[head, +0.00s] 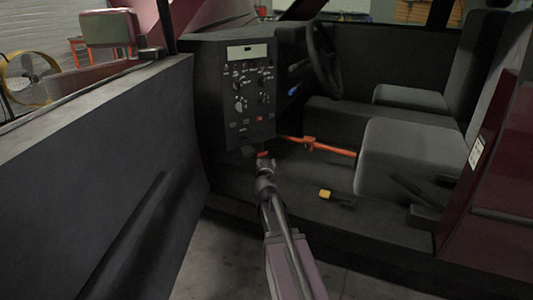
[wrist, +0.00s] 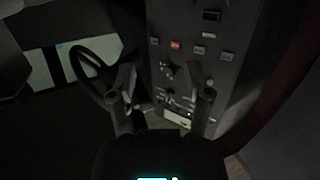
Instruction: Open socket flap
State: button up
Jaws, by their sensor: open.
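The black control panel (head: 236,95) stands upright left of the steering wheel. It carries knobs, small switches, a red-orange switch and a pale display strip. I cannot pick out the socket flap for certain. In the wrist view, which shows the panel (wrist: 188,60) upside down, a small dark rectangular piece (wrist: 212,16) lies beyond the red switch (wrist: 175,44) and may be it. My gripper (head: 263,157) is just below the panel's lower edge in the head view. In the wrist view my gripper (wrist: 165,85) is open and empty, its two fingers apart in front of the panel.
The steering wheel (head: 323,58) and grey seats (head: 405,155) are to the right. An orange bar (head: 325,146) lies across the footwell, with a yellow-tipped lever (head: 325,194) nearer. The open door (head: 100,180) fills the left. Bare floor (head: 225,255) shows beside the sill.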

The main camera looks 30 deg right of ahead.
jog(key=s+a+f+n+g+y+p, duration=0.1)
jog(key=s+a+f+n+g+y, duration=0.1)
jog(key=s+a, duration=0.5)
jog(key=s+a+f+n+g+y+p, duration=0.2)
jog(key=s+a+f+g+y, duration=0.1)
jog(key=s+a+g, duration=0.4)
jog(key=s+a+f+n+g+y+p, duration=0.1)
jog(key=s+a+f+g+y+p, duration=0.1)
jog(key=s+a+f+g, duration=0.3)
jog(key=s+a+y, duration=0.1)
jog(key=s+a, duration=0.2)
jog(key=a, duration=0.4)
jog(key=shift+s+a+n, duration=0.2)
jog(key=shift+s+n, duration=0.15)
jog(key=shift+n, duration=0.05)
jog(key=shift+f, duration=0.1)
jog(key=shift+c, duration=0.5)
